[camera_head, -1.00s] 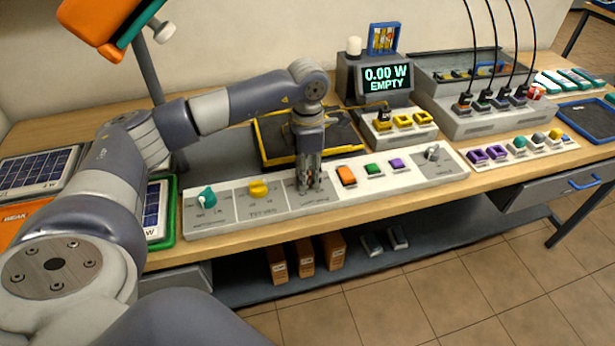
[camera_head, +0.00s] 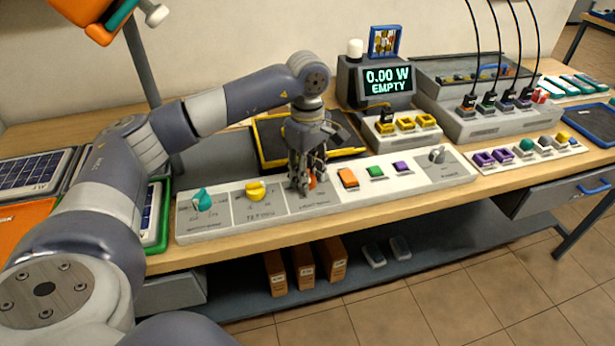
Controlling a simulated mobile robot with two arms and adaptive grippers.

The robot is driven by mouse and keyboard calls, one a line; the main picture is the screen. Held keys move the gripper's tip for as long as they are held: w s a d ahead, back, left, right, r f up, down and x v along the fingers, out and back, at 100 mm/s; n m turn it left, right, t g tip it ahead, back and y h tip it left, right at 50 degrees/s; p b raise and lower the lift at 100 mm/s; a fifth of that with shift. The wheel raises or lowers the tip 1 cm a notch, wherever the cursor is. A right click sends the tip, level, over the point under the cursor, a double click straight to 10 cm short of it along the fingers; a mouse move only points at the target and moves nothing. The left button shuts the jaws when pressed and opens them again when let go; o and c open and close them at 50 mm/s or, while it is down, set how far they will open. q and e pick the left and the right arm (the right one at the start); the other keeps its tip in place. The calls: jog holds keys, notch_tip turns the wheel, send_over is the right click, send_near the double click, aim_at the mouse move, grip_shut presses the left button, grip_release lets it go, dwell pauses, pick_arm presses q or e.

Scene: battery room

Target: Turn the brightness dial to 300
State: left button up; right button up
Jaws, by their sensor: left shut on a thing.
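My left gripper (camera_head: 306,186) points down at the third section of the white control panel (camera_head: 330,203). It is shut on an orange dial (camera_head: 312,181), mostly hidden by the fingers; the dial's pointer and the scale marks around it cannot be read. On the same panel to the left are a teal dial (camera_head: 202,199) and a yellow dial (camera_head: 256,191). To the right are orange (camera_head: 348,178), green (camera_head: 376,172) and purple (camera_head: 401,167) buttons and a grey knob (camera_head: 437,155). My right gripper is not in view.
A display (camera_head: 388,80) behind reads "0.00 W EMPTY". A yellow-edged black tray (camera_head: 262,140) lies behind the gripper. Solar panels (camera_head: 30,172) lie at the left. A unit with black cables (camera_head: 490,120) stands at the right.

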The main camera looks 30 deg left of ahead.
pick_arm(q)
jog(key=shift+m+b, duration=0.45)
jog(key=shift+m, duration=1.15)
jog(key=o, duration=1.1)
notch_tip(320, 180, up, 12)
jog(key=shift+r, duration=0.1)
